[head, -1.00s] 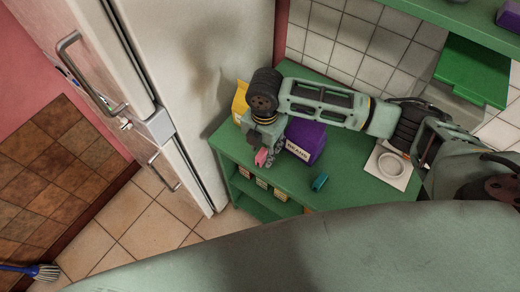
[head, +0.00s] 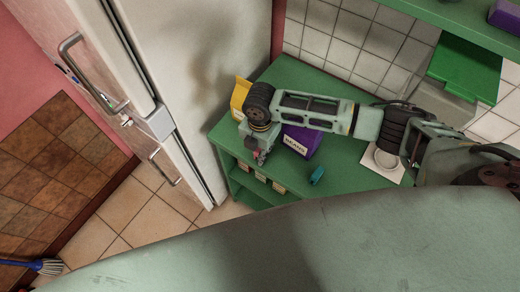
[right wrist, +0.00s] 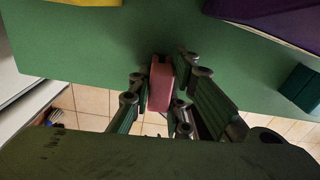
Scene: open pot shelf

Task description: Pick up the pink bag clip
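The pink bag clip (right wrist: 161,84) stands at the front edge of the green shelf top in the right wrist view. In the head view only a small pink part of it (head: 255,154) shows beside my gripper. My right gripper (right wrist: 160,88) is open, with its fingers on either side of the clip and narrow gaps visible. In the head view the right gripper (head: 260,156) points down at the shelf's front left edge. My left gripper is not in view.
A purple box labelled BEANS (head: 301,141) stands close to the right gripper, with a yellow box (head: 240,97) behind. A teal object (head: 317,174) lies farther right on the green shelf unit (head: 285,190). A white fridge (head: 205,90) stands at the left.

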